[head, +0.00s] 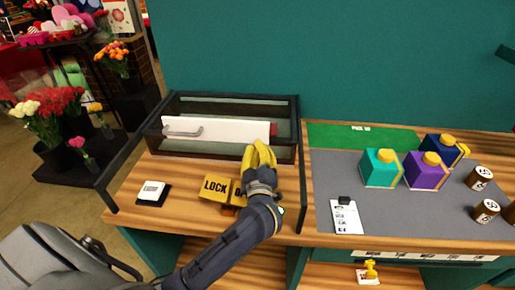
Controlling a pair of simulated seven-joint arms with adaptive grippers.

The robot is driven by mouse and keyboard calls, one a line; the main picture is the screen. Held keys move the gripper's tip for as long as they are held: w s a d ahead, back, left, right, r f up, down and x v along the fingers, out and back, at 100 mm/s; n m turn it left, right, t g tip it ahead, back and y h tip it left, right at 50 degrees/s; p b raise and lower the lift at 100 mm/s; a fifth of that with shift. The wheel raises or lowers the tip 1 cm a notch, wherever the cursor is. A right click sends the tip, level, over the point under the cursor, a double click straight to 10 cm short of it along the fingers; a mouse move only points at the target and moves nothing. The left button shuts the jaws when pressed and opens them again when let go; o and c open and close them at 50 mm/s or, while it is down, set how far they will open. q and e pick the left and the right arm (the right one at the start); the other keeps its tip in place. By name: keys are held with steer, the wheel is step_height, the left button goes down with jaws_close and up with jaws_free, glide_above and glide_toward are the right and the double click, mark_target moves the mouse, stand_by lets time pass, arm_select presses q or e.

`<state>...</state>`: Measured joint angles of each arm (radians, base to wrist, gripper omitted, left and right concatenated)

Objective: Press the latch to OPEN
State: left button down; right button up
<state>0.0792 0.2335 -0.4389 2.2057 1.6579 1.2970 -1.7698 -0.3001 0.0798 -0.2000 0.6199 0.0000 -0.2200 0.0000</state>
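The latch (214,188) is a yellow block on the front of the wooden counter. Its left part reads LOCK. Its right part shows only an "O" before my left gripper and wrist hide the rest. My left gripper (260,149) has yellow fingers lying close together, and nothing shows between them. It is just behind and right of the latch, in front of the glass case's right half. I cannot tell whether it touches the latch. My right gripper is not in view.
A dark-framed glass case (170,104) with a white handled panel (215,129) stands behind the latch. A white button (152,190) is left. A grey mat (400,211) at right holds teal (379,168), purple (424,173) and blue boxes, brown cups and a clipboard (346,217).

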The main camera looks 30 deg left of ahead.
arm_select(q)
steer(key=shift+r, duration=0.1)
step_height(320, 180, up, 10)
stand_by(0.5)
stand_by(0.4)
